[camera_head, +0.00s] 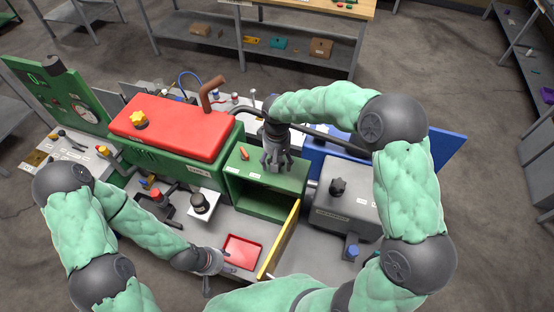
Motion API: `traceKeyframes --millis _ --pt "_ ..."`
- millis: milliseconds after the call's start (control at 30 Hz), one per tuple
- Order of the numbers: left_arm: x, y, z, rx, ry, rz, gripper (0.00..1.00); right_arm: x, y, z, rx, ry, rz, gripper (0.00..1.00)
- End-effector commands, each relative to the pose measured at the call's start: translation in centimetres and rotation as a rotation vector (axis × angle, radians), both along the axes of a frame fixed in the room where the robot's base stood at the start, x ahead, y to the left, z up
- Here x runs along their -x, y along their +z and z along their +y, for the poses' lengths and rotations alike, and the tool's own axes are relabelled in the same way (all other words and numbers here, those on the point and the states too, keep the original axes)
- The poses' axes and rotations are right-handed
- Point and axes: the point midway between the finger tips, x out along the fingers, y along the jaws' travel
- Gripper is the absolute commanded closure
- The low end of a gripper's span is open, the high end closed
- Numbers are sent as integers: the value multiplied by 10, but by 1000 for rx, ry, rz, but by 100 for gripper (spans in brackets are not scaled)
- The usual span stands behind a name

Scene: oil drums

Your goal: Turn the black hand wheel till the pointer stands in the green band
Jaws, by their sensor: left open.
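A green upright panel (50,95) at the far left carries a round pale dial (83,112). Its pointer and any green band are too small to make out. A black knob-like part (53,63) sits at the panel's top edge. Another black knob (338,186) stands on a grey box at the right; I cannot tell which is the hand wheel. My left gripper (222,271) is open and empty, low beside a red tray. My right gripper (276,163) points down over the green cabinet's top; its finger opening is unclear.
The red tray (243,252) lies before the open green cabinet (262,205), whose yellow door (280,240) stands out. A red-topped green box (170,128) with a brown handle is at centre left. The grey box (350,212) stands right. A shelf table (300,40) is behind.

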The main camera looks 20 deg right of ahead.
Motion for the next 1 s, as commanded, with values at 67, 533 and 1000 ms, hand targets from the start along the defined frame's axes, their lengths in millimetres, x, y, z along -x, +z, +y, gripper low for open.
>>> traceKeyframes --millis 67,533,1000 --pt "0 0 0 0 0 0 46 -1 2 0 -1 0 -3 26" --pt "0 0 0 0 0 0 46 -2 73 0 0 0 -7 26" --pt "0 0 0 0 0 0 46 0 120 0 0 0 1 26"
